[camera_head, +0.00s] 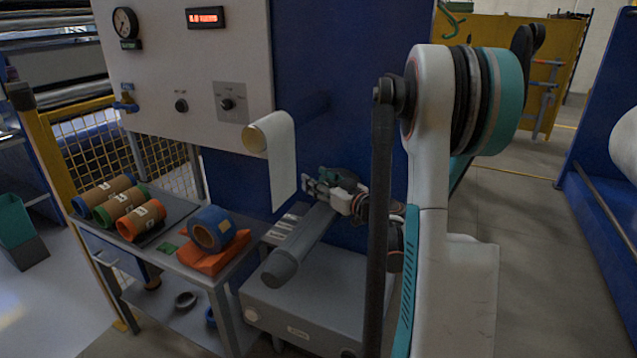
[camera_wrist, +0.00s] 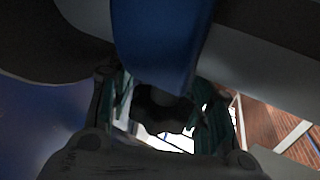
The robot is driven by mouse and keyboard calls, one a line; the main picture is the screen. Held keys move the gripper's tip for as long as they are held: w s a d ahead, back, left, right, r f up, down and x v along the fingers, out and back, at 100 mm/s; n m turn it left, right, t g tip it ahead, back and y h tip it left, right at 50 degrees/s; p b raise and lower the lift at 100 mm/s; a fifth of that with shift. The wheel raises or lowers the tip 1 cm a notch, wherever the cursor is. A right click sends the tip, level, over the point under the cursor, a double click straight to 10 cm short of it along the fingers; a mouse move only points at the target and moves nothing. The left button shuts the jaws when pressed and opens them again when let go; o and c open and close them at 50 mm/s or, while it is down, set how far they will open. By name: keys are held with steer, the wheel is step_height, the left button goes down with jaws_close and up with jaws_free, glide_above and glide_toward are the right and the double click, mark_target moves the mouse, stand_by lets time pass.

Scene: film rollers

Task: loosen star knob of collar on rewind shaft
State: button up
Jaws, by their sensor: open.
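A thick grey cylinder (camera_head: 298,250), which looks like the rewind shaft, slants toward the camera above a grey cabinet. My gripper (camera_head: 322,186) is beside its far end, close to the blue panel. The collar and knob cannot be made out there in the head view. In the wrist view my gripper (camera_wrist: 163,110) is open, with its dark teal fingers apart. A dark lobed shape (camera_wrist: 160,108), probably the star knob, shows between them. Contact cannot be told. A blue rounded part (camera_wrist: 160,40) hides the upper middle of that view.
A film strip (camera_head: 283,165) hangs from a roller above my gripper. A grey cabinet (camera_head: 315,315) stands below. A cart (camera_head: 185,268) at left holds several cores, a blue roll (camera_head: 211,229) and orange material (camera_head: 215,257). Open floor (camera_head: 540,260) lies at right.

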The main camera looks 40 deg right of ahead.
steer(key=c, duration=1)
steer(key=shift+f, duration=0.1)
jaws_close()
